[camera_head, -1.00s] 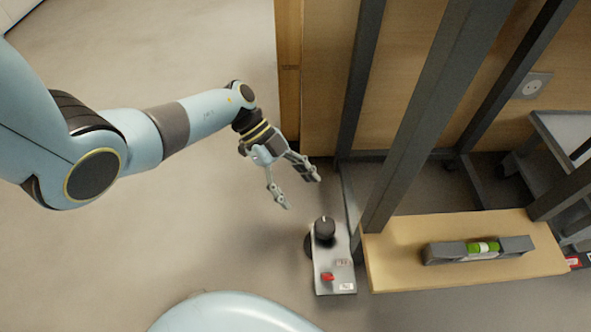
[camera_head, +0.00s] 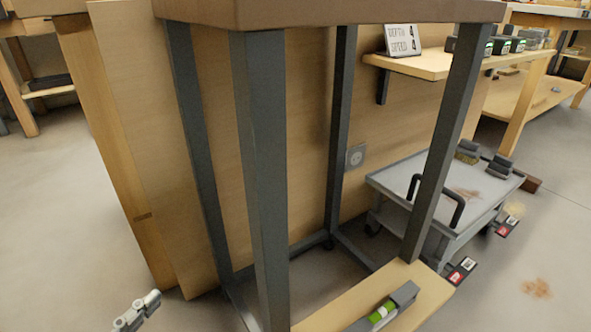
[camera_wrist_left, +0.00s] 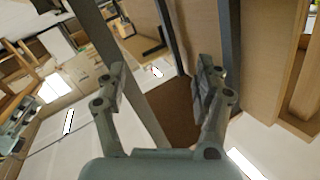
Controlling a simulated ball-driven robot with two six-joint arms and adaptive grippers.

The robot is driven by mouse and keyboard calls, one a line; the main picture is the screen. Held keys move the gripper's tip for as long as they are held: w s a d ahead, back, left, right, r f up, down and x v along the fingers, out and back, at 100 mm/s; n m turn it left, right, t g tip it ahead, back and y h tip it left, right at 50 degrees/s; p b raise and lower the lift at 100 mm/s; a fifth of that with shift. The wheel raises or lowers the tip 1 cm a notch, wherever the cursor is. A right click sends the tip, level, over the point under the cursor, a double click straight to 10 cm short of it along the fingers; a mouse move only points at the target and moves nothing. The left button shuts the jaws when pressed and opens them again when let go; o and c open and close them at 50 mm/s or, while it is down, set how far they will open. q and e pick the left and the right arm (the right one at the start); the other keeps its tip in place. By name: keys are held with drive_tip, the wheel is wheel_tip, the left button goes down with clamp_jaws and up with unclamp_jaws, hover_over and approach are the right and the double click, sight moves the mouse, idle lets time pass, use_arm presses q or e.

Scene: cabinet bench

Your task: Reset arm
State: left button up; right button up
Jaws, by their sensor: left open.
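My left gripper (camera_head: 138,310) shows only in part at the bottom left edge of the head view, over the floor and left of the wooden panel. In the left wrist view its two fingers (camera_wrist_left: 158,85) are spread apart with nothing between them. Behind the fingers are dark frame posts, a brown surface and wooden panels. Most of my left arm is outside the head view. My right gripper is in neither current view.
A dark metal frame (camera_head: 261,180) with a thick top stands in the middle, before a wooden panel (camera_head: 125,130). A low wooden board (camera_head: 425,284) bears a grey holder with a green item (camera_head: 378,315). A grey cart (camera_head: 400,179) stands at right. Floor at far left is clear.

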use_arm(q)
drive_tip(key=s+a+r+n+y, duration=0.4)
drive_tip(key=s+a+n+y, duration=0.3)
drive_tip(key=s+n+y, duration=0.15)
drive_tip(key=s+a+f+g+p, duration=0.4)
drive_tip(key=s+f+g+p, duration=0.45)
drive_tip(key=p, duration=1.05)
use_arm(e)
drive_tip(key=s+d+f+g+h, duration=0.1)
drive_tip(key=s+d+f+g, duration=0.3)
drive_tip(key=s+f+g, duration=0.45)
use_arm(q)
drive_tip(key=s+a+n+g+y+p, duration=0.1)
drive_tip(key=s+g+p, duration=0.5)
drive_tip(key=s+p, duration=0.7)
drive_tip(key=s+a, duration=0.1)
drive_tip(key=s, duration=0.6)
drive_tip(key=shift+a+f, duration=0.15)
drive_tip(key=shift+f, duration=0.05)
use_arm(e)
drive_tip(key=s+d+m+g+h, duration=0.1)
drive_tip(key=s+g, duration=0.4)
drive_tip(key=s, duration=1.4)
drive_tip(key=shift+s+d+f, duration=0.3)
drive_tip(key=shift+s+d, duration=0.05)
drive_tip(key=shift+d, duration=0.35)
use_arm(q)
drive_tip(key=shift+s, duration=0.1)
use_arm(e)
drive_tip(key=shift+g, duration=0.25)
